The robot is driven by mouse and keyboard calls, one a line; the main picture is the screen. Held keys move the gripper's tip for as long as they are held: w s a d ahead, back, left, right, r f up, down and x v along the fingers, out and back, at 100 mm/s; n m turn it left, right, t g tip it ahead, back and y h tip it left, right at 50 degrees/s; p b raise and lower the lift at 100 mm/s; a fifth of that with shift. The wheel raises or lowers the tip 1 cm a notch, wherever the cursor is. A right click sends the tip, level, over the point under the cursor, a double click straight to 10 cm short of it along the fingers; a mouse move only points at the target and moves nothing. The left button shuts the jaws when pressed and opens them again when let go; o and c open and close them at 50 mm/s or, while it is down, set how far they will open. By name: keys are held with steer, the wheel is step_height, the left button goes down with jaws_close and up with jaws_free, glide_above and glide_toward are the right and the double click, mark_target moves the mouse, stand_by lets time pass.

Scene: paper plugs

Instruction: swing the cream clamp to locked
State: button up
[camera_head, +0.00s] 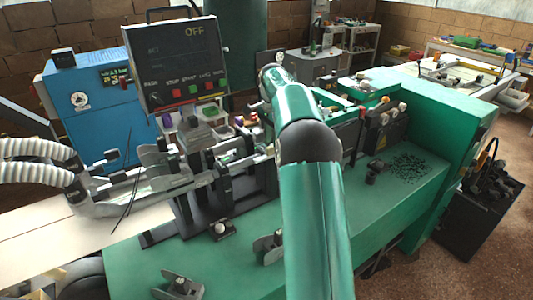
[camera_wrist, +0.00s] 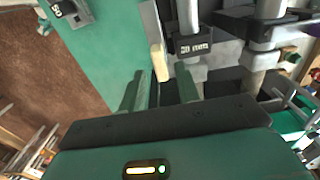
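In the wrist view a cream clamp handle (camera_wrist: 158,62) stands as a short upright bar beside a dark machine block. My gripper (camera_wrist: 160,88) is open, with its two green fingers apart. The cream handle shows between the fingertips, slightly beyond them. I cannot tell whether either finger touches it. Nothing is held between the fingers. In the head view my green arm covers the middle of the machine, and I cannot make out the gripper or the cream clamp there.
A dark labelled block (camera_wrist: 193,42) with metal posts stands right of the handle. The green machine bed (camera_head: 400,190) carries several clamps and fittings. A control panel (camera_head: 178,62) reads OFF. A blue cabinet (camera_head: 95,105) stands behind at left. Bare floor shows at right.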

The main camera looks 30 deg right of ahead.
steer(key=shift+f, duration=1.75)
steer(key=shift+c, duration=0.4)
jaws_close()
